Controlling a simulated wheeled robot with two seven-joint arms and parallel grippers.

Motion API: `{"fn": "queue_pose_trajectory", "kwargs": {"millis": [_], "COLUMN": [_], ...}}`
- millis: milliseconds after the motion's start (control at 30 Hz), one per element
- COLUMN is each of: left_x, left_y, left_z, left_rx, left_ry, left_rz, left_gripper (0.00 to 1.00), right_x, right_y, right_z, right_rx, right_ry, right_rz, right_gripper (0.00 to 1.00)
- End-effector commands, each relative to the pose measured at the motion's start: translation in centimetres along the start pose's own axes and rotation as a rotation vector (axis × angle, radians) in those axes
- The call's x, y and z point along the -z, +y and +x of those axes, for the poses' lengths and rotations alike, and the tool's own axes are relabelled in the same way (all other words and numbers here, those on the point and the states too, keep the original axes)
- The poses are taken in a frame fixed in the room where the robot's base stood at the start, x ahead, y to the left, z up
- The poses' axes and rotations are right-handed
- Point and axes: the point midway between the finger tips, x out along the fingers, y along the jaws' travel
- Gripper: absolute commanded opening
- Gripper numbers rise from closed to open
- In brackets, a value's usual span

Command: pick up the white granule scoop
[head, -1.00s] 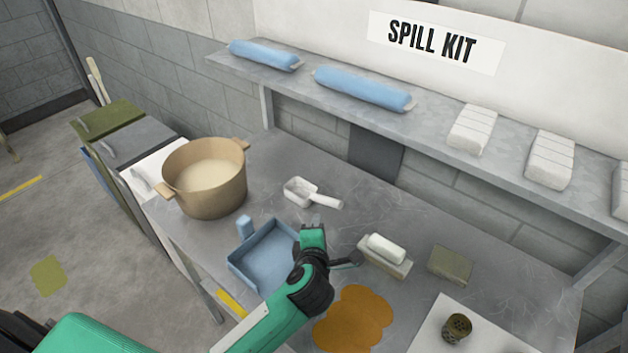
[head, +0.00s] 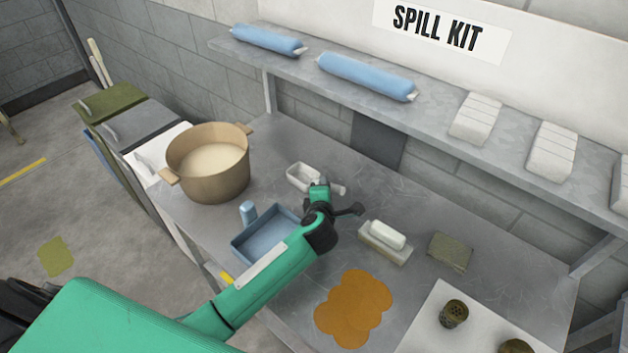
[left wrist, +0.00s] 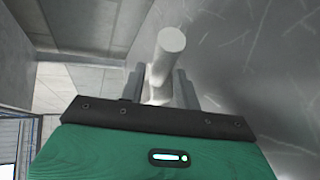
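In the left wrist view the scoop's pale handle (left wrist: 168,52) stands between the two fingers of my left gripper (left wrist: 161,85). The fingers are apart, one on each side of the handle, and do not look closed on it. My right gripper is not in view.
The tan pot (head: 208,186) of pale granules stands left of the scoop. The blue tray (head: 240,250) lies below my forearm. A brush-like block (head: 385,242) sits to the right, and an orange spill (head: 354,308) in front. The shelf (head: 437,118) overhangs the back.

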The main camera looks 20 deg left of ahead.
Motion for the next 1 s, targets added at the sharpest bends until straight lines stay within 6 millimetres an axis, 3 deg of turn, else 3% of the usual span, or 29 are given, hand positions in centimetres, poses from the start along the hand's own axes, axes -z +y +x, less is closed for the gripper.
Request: {"fn": "queue_pose_trajectory", "kwargs": {"millis": [200, 500, 533, 700, 1000], "left_x": [-0.1, -0.1, -0.1, -0.1, -0.1], "left_y": [0.1, 0.0, 0.0, 0.0, 0.1], "left_z": [2.5, 2.9, 2.9, 2.9, 2.8], "left_rx": [-0.001, 0.0, 0.0, 0.0, -0.001], "left_ry": [0.0, 0.0, 0.0, 0.0, 0.0], "left_rz": [0.0, -0.001, -0.001, -0.001, 0.0], "left_gripper": [0.32, 0.32, 0.3, 0.0, 0.0], "right_x": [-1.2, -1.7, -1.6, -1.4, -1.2], "right_y": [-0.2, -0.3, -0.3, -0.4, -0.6], "right_z": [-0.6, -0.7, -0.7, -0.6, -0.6], "right_rx": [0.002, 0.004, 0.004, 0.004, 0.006], "right_ry": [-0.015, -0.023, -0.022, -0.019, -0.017], "right_rz": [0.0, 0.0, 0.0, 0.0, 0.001], "right_gripper": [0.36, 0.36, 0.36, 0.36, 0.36]}}
